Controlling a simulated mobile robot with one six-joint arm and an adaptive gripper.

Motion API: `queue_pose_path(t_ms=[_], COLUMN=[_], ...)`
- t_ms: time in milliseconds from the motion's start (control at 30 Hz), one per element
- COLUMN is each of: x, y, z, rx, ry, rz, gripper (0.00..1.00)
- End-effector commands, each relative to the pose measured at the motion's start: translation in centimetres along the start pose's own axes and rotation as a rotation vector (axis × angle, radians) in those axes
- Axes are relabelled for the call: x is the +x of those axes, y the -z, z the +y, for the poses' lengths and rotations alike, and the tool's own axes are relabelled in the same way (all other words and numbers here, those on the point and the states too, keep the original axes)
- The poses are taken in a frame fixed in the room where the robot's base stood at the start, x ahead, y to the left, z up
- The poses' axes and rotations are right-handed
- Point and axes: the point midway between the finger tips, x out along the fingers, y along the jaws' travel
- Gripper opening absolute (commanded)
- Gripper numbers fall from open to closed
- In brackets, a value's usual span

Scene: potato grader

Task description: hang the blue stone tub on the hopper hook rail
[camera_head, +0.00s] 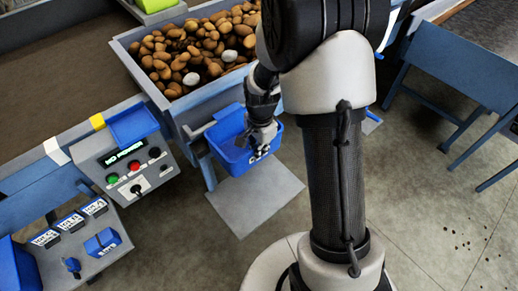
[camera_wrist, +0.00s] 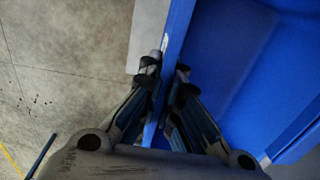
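The blue stone tub (camera_head: 228,152) is upright against the near side of the potato hopper (camera_head: 205,107), above a grey floor plate. It shows large in the wrist view (camera_wrist: 225,85), with its wall running between my fingers. My gripper (camera_head: 262,137) is at the tub's right side; in the wrist view my gripper (camera_wrist: 167,75) has one finger on each side of the tub wall, closed on it. The hook rail seems to lie by the hopper's near edge behind the tub. I cannot tell whether the tub's rim is on it.
The hopper holds many potatoes and a few pale stones. A control panel (camera_head: 128,168) with buttons and a blue tray stands to the left. A grey plate (camera_head: 255,200) lies on the floor below the tub. A blue-legged table (camera_head: 465,70) stands at right; the floor between is open.

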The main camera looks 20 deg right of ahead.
Motion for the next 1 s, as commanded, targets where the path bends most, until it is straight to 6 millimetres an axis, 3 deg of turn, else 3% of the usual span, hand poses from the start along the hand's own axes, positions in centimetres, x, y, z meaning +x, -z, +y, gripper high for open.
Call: queue_pose_path(t_ms=[67,467,800,1000], x=[-0.1,0.0,-0.2,-2.8], y=[0.0,0.0,0.0,0.1], z=[0.0,0.0,0.0,-0.1], rx=[0.000,0.000,0.000,0.000], ry=[0.001,0.000,-0.001,0.005], rz=[0.001,0.000,0.000,0.003], gripper=[0.00,0.28,0.28,0.28])
